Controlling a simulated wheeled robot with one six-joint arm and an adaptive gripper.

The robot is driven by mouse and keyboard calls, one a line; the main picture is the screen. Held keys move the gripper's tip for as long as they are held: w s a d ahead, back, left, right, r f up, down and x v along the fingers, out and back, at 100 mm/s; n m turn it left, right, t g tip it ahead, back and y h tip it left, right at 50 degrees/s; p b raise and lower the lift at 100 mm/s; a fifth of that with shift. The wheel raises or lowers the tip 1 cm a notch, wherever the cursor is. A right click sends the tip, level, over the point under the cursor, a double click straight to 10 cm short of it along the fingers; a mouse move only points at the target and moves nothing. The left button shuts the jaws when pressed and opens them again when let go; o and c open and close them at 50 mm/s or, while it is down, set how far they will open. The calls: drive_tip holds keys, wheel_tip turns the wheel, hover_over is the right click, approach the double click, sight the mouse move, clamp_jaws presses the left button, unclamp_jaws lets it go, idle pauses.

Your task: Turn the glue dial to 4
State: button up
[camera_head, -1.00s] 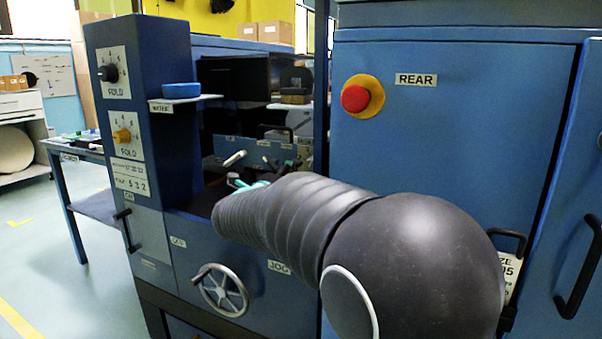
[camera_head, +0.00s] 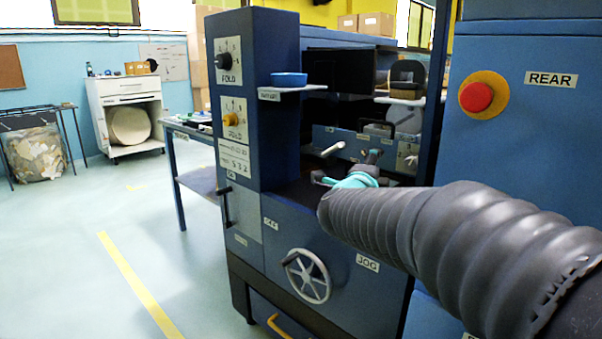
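Two dials sit on white plates on the blue column: a black knob (camera_head: 222,61) above and a yellow knob (camera_head: 231,118) below. Both plates seem to read FOLD; I make out no GLUE label. Another white plate (camera_head: 407,157) is partly visible in the machine's recess, its markings too small to read. My gripper (camera_head: 347,168), with teal and dark parts, is in front of the recess, right of the column and apart from both column dials. My arm hides part of it, and its finger opening is unclear.
A handwheel (camera_head: 309,276) marked JOG is below my arm. A blue dish (camera_head: 289,79) sits on a small shelf (camera_head: 291,92) jutting from the column. A red button (camera_head: 476,97) is on the right cabinet. A side table (camera_head: 194,132) stands left of the machine. Open floor lies at left.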

drive_tip(key=s+a+f+n+g+y, duration=0.1)
drive_tip(key=s+a+f+n+y, duration=0.1)
drive_tip(key=s+a+n+y, duration=0.35)
drive_tip(key=s+a+f+n+y, duration=0.25)
drive_tip(key=s+n+y, duration=0.3)
drive_tip(key=n, duration=0.35)
drive_tip(key=s+d+f+n+g, duration=0.1)
drive_tip(key=s+f+n+g, duration=0.2)
drive_tip(key=s+f, duration=0.2)
drive_tip(key=s+d+f+n+g+h, duration=0.1)
drive_tip(key=s+f, duration=0.4)
drive_tip(key=s, duration=0.5)
drive_tip(key=s+d+f+n+g+h, duration=0.1)
drive_tip(key=s+d+f+n+g, duration=0.2)
drive_tip(key=s, duration=0.5)
drive_tip(key=shift+s+f+n+g, duration=0.3)
drive_tip(key=shift+f+n+g, duration=0.6)
drive_tip(key=shift+n+g, duration=0.2)
